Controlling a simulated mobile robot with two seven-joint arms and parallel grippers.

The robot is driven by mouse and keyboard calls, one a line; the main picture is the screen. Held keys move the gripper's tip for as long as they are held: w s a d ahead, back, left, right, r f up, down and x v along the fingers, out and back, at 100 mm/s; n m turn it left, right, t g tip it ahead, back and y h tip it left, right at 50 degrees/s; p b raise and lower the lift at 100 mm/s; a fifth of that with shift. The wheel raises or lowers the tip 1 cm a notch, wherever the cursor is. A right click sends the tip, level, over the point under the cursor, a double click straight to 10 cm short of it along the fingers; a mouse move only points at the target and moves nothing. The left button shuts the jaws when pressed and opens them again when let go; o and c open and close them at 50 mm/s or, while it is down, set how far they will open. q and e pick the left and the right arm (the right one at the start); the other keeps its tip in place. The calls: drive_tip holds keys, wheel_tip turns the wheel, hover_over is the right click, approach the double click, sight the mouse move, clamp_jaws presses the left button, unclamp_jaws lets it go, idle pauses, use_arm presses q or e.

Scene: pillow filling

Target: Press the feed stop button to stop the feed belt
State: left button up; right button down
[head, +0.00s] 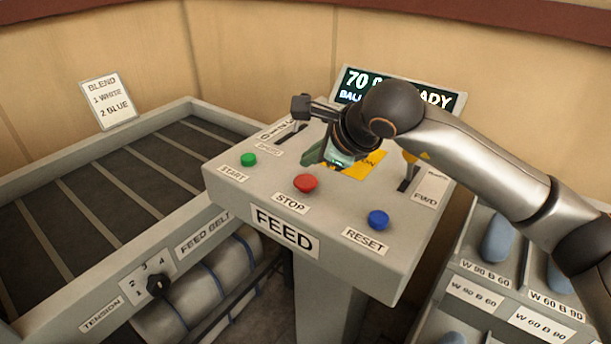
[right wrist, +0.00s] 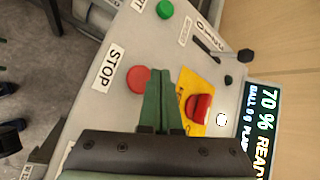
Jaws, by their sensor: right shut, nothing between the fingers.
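The red stop button (head: 305,183) sits above the STOP label on the sloped grey FEED panel (head: 235,180). It also shows in the right wrist view (right wrist: 136,80), partly beside the fingers. My right gripper (head: 312,158) is shut and empty, its green fingers just behind the button in the head view. In the right wrist view the closed fingertips (right wrist: 160,75) appear at the button's right edge. I cannot tell if they touch it. The feed belt (head: 75,205) with pale slats lies at the left. My left gripper is out of view.
A green start button (head: 248,160) and a blue reset button (head: 378,220) flank the stop button. A second red button (right wrist: 200,106) on a yellow plate is close to my fingers. A lever (head: 407,175) stands at the panel's right. A display (head: 355,82) rises behind.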

sight(311, 183)
drive_tip(key=shift+r+p, duration=0.65)
drive_tip(key=shift+r, duration=1.2)
drive_tip(key=shift+f, duration=0.1)
